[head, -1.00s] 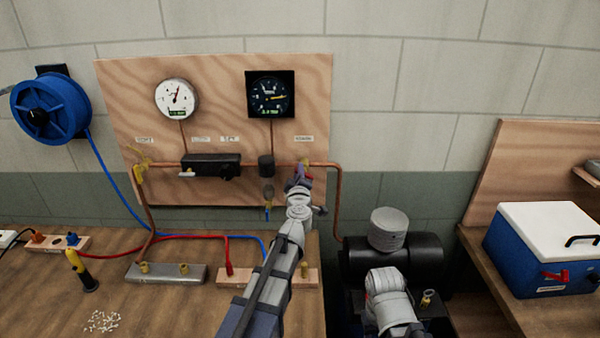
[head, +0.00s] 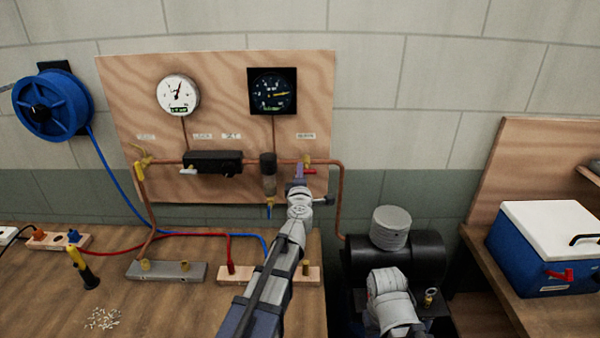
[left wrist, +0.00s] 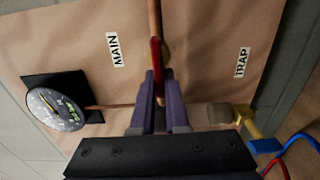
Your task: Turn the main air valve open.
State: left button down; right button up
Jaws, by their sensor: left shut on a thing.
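The main air valve (head: 307,161) is a brass fitting on the copper pipe at the board's right side, with a red lever handle (head: 310,172). In the left wrist view the red handle (left wrist: 155,56) runs nearly in line with the pipe, beside the MAIN label (left wrist: 115,50). My left gripper (head: 299,172) is at the handle. In the left wrist view its purple fingers (left wrist: 158,100) are shut on the handle's lower part, which they hide. My right gripper is not in view.
The plywood board (head: 225,85) carries a white gauge (head: 178,95), a dark gauge (head: 272,91), a black regulator block (head: 213,162) and a filter (head: 268,175). A black compressor tank (head: 415,258) stands below right. A blue cooler (head: 545,250) is at the right.

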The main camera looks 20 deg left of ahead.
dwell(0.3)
pick_arm(q)
jog(key=c, duration=0.9)
grip_release()
jog(key=v, duration=0.8)
jog(key=shift+w, duration=0.1)
